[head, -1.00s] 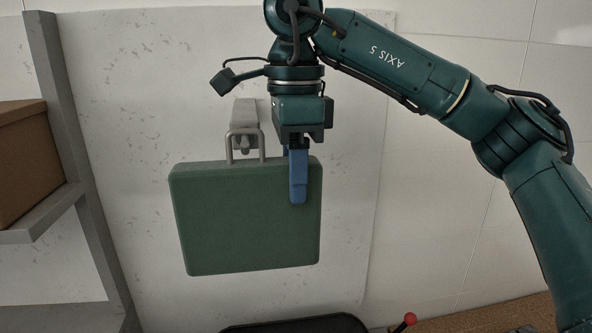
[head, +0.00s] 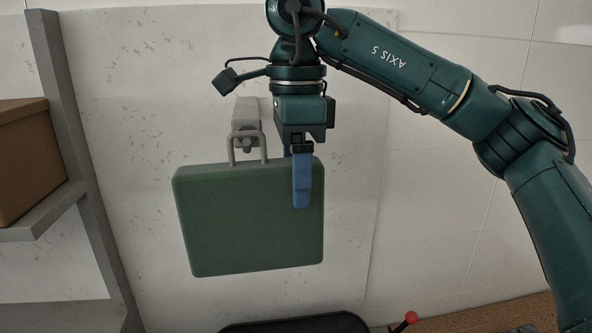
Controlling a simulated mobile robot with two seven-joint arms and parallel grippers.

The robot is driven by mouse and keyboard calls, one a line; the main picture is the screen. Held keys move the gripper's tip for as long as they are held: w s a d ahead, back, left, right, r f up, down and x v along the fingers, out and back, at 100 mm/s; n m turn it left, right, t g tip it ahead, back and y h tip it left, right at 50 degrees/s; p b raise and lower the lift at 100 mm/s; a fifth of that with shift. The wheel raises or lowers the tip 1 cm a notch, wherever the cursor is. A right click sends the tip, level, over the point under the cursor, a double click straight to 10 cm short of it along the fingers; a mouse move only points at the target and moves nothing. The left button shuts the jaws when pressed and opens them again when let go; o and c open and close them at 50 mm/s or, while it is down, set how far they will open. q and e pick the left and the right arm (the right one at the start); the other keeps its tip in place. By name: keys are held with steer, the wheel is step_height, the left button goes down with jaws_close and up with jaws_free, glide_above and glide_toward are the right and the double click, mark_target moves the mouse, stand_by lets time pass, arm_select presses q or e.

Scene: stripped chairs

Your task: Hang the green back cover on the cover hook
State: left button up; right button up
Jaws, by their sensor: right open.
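The green back cover (head: 245,225) is a flat padded panel with a grey wire loop (head: 232,150) on its top edge. It hangs slightly tilted in front of the pale wall panel. The grey cover hook (head: 246,116) is on the wall directly above it, and the loop appears to be around the hook's end. My right gripper (head: 296,178) comes from above at the cover's top right edge. Its blue fingers are open, one in front of the cover and one mostly hidden behind it. My left gripper is out of view.
A grey shelf frame (head: 75,160) with a brown box (head: 28,155) stands at the left. A dark rounded object (head: 295,324) and a red knob (head: 411,318) show at the bottom edge. The wall right of the cover is clear.

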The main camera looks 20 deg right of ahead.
step_height(320, 180, up, 13)
stand_by(0.8)
steer(key=shift+s, duration=0.1)
